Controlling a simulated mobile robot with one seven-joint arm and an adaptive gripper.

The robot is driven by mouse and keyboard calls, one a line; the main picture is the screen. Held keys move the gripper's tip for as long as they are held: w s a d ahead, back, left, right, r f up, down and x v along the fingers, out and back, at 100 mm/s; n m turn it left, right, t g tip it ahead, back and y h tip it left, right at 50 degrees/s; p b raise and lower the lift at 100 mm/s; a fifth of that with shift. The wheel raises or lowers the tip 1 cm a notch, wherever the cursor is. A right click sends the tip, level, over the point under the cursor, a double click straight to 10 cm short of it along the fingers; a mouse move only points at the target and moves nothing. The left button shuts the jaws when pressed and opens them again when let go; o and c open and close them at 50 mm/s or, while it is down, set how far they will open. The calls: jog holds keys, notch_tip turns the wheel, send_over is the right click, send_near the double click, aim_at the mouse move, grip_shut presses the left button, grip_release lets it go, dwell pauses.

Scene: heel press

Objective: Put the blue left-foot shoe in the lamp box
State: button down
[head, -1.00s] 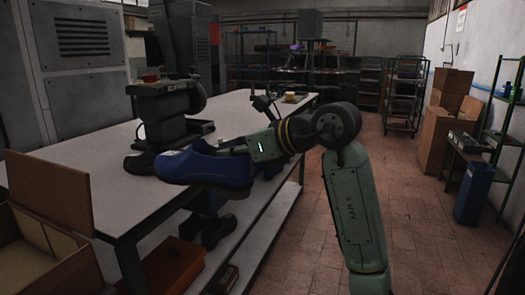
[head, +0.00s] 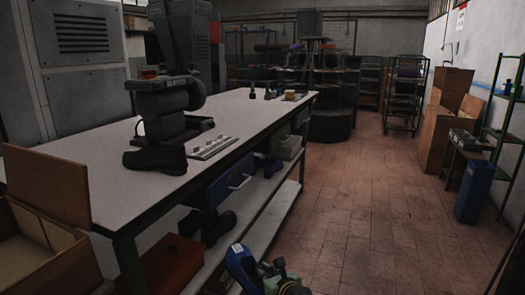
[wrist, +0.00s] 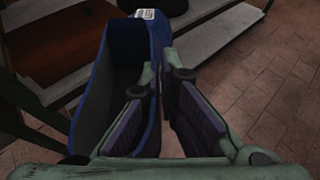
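The blue shoe (head: 240,264) is low at the bottom edge of the head view, in front of the bench, with a pale label on it. In the wrist view the shoe (wrist: 90,85) fills the left side, its dark opening towards the camera. My gripper (wrist: 160,95) pinches the shoe's side wall, one finger inside the opening and one outside. Only a small part of my gripper (head: 278,276) shows in the head view.
The long bench (head: 95,180) carries a press (head: 165,110) and a dark shoe (head: 155,160). Below are a blue bin (head: 232,184), another dark shoe (head: 217,228) and a reddish box (head: 172,266). Cardboard boxes (head: 435,138) stand at the right. The tiled floor between is clear.

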jog(key=s+f+m+h, duration=0.1)
jog(key=s+f, duration=0.3)
jog(key=f, duration=0.3)
jog(key=s+f+t, duration=0.1)
jog(key=s+f, duration=0.3)
jog(key=f, duration=0.4)
jog(key=shift+s+a+f+m+h+b, duration=0.15)
jog(key=shift+a+m+h+b, duration=0.15)
jog(key=shift+a+m+h, duration=0.1)
jog(key=shift+d, duration=0.15)
